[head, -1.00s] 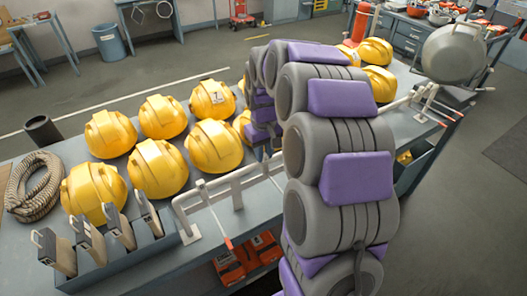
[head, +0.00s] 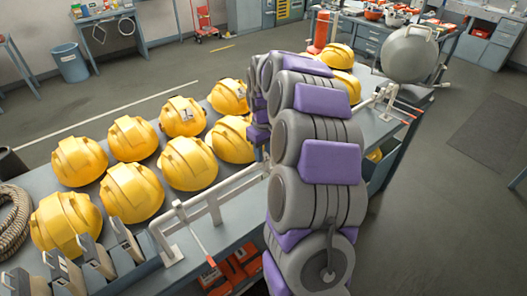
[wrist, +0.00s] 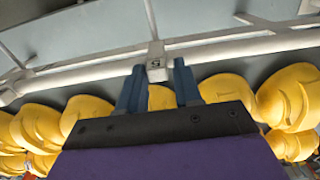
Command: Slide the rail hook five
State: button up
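In the wrist view a small white block marked with what looks like a 5 (wrist: 156,64) sits on the white rail (wrist: 230,48). My gripper (wrist: 157,68) is open, with its two blue-grey fingers on either side of the block. A gap seems to show beside each finger; I cannot tell whether either touches. In the head view the white rail (head: 215,203) runs along the bench edge, its middle hidden behind my arm. A red-tipped hook (head: 202,247) hangs near its left end, and more red-tipped hooks (head: 402,108) show at its right end. My gripper is mostly hidden there.
Several yellow helmets (head: 188,163) stand on the grey bench behind the rail. A coiled rope (head: 12,222) lies at the left. A large grey round object (head: 410,55) stands past the right end. Open floor (head: 440,200) lies to the right.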

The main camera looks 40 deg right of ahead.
jog(key=shift+o, duration=1.2)
jog(key=shift+d, duration=0.1)
jog(key=shift+r, duration=0.35)
notch_tip(320, 180, up, 17)
jog(key=p, duration=0.1)
jog(key=shift+f, duration=0.2)
